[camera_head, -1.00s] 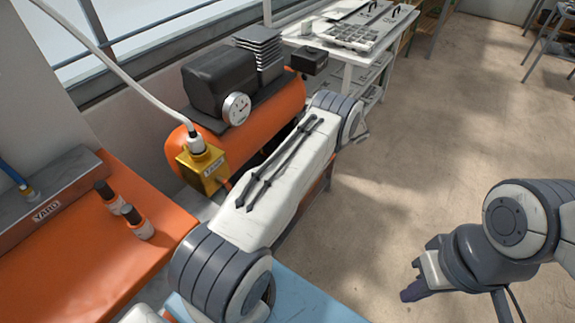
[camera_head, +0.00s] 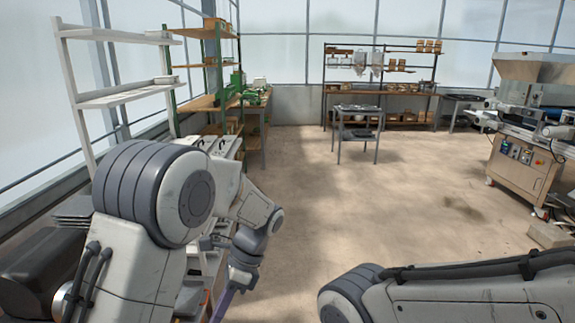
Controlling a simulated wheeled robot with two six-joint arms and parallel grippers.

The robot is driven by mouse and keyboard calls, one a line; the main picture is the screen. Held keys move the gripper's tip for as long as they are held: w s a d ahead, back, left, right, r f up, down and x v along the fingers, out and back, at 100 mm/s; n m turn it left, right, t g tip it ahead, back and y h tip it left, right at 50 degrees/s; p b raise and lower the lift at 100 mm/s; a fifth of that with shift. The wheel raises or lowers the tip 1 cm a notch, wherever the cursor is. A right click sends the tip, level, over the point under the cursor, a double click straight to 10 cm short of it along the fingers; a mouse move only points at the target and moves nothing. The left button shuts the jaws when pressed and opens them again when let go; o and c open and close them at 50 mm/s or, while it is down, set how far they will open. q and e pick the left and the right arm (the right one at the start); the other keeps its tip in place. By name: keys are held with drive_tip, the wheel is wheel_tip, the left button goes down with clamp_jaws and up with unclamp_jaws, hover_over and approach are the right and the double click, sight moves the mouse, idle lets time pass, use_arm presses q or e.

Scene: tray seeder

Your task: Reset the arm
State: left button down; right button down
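My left arm rises large at the left of the head view and bends down at the elbow. My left gripper (camera_head: 232,290) hangs pointing down near the lower middle-left, with a purple finger-like part reaching the bottom edge. It is small and seen side-on, so its opening does not show. My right arm (camera_head: 450,292) crosses the lower right corner, and its gripper is out of the frame.
A white shelf rack (camera_head: 118,97) and a green-framed workbench (camera_head: 213,103) stand along the left windows. A small grey table (camera_head: 357,133) stands ahead before a back shelf (camera_head: 400,88). A seeder machine (camera_head: 525,158) stands at the right. The concrete floor between is clear.

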use_arm(q)
drive_tip(key=s+d+r+n+t+h+p, duration=0.1)
drive_tip(key=s+d+r+n+t+h, duration=0.1)
drive_tip(key=s, duration=0.7)
drive_tip(key=s+d+r+n+t+h+p, duration=0.2)
drive_tip(key=s+d+r+n, duration=0.4)
drive_tip(key=s, duration=0.3)
drive_tip(key=shift+d+h, duration=0.7)
drive_tip(key=shift+h, duration=0.2)
drive_tip(key=c, duration=1.1)
unclamp_jaws()
drive_tip(key=shift+s+d+n+t, duration=0.1)
drive_tip(key=shift+s+n+t, duration=0.2)
drive_tip(key=shift+s, duration=0.1)
